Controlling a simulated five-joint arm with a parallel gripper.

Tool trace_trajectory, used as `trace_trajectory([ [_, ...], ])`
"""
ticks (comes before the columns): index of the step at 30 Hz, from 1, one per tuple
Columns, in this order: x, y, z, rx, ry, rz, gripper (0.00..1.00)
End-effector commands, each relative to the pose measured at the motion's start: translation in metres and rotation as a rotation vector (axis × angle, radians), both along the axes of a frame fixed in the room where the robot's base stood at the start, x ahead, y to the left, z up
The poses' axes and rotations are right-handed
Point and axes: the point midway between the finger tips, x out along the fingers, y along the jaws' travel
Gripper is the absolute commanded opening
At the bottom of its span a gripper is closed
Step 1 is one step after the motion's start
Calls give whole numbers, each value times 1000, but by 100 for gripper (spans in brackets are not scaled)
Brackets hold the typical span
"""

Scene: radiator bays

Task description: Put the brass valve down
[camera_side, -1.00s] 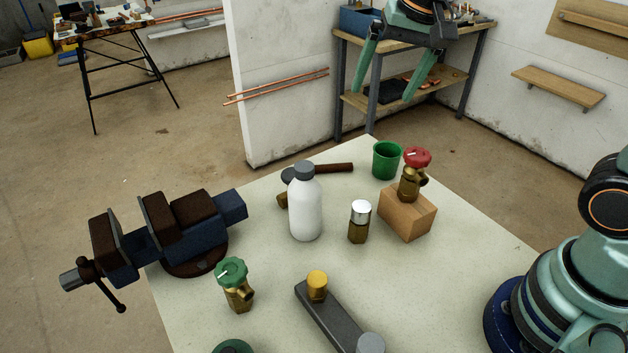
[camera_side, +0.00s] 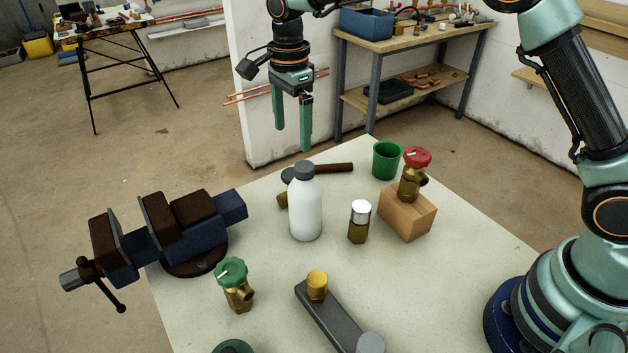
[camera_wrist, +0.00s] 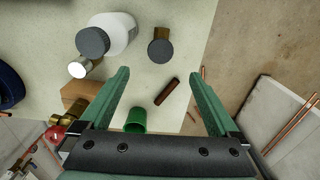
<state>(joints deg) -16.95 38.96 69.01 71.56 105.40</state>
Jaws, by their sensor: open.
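A brass valve with a red handwheel (camera_side: 412,176) stands upright on a wooden block (camera_side: 407,214) at the right of the table. In the wrist view its red wheel (camera_wrist: 56,133) is at the lower left, partly behind my gripper. A second brass valve with a green handwheel (camera_side: 235,286) sits on the table at the front left. My gripper (camera_side: 292,138) is open and empty, pointing down, high near the table's far edge.
A vise (camera_side: 175,232) is at left. A grey bar (camera_side: 332,322) lies in front. Table right of the bar is clear.

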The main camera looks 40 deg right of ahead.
Motion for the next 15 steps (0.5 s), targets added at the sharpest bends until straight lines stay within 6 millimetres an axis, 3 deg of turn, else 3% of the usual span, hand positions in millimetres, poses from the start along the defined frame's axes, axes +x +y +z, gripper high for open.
trace_trajectory([
  [15,2,3,-7,-2,9,-28,97],
])
